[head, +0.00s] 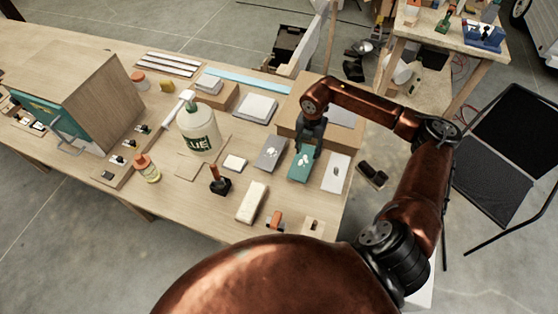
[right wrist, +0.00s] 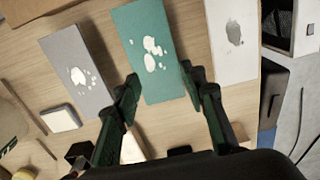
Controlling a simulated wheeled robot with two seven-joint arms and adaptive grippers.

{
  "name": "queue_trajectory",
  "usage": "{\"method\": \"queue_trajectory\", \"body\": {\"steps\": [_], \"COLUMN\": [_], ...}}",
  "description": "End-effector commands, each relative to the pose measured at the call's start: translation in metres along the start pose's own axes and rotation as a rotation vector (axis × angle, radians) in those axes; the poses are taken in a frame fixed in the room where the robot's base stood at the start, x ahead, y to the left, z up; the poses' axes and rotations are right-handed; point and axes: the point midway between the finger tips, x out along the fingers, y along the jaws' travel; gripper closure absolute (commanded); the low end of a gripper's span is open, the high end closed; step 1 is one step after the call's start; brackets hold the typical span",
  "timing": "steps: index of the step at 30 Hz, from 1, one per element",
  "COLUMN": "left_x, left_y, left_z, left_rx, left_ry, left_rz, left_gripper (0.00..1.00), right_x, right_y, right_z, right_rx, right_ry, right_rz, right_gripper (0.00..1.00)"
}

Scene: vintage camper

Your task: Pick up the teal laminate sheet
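The teal laminate sheet (head: 299,173) lies flat on the wooden workbench, with white blotches on its face. It shows large in the right wrist view (right wrist: 158,82), between a grey sheet and a white sheet. My right gripper (head: 305,149) is over the teal sheet's far part in the head view. In the right wrist view my right gripper (right wrist: 160,77) is open, with one finger toward each long side of the sheet and nothing held. Whether the fingers touch the sheet or bench cannot be told. My left gripper is not in view.
A grey sheet (head: 270,154) lies just left of the teal one and a white sheet (head: 335,174) just right. A cardboard box (head: 289,119) stands behind. A glue bottle (head: 200,136) and a pale block (head: 251,203) are further left. The bench's right edge is near.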

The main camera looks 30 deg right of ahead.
Motion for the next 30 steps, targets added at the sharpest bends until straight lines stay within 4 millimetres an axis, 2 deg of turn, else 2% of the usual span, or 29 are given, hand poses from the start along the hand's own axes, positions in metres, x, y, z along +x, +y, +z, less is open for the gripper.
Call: {"method": "queue_trajectory", "body": {"steps": [1, 5, 16, 22, 29, 30], "left_x": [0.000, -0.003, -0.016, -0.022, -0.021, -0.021], "left_y": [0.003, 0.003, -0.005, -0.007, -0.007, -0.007], "left_z": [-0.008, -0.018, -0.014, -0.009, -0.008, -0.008], "left_rx": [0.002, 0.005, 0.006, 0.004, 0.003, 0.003], "left_ry": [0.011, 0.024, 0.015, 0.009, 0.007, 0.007], "left_rz": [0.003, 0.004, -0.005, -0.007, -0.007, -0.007], "left_gripper": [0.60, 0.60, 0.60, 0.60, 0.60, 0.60], "right_x": [0.002, 0.012, 0.048, 0.074, 0.078, 0.078], "right_y": [-0.001, -0.002, 0.001, 0.002, 0.002, 0.002], "right_z": [0.000, 0.000, -0.003, -0.002, -0.002, -0.002], "right_rx": [0.001, 0.003, -0.001, -0.001, -0.002, -0.002], "right_ry": [0.001, 0.003, 0.004, 0.000, -0.001, -0.001], "right_rz": [-0.001, -0.002, -0.001, 0.000, 0.001, 0.001], "right_gripper": [0.57, 0.48, 0.22, 0.22, 0.22, 0.24]}}
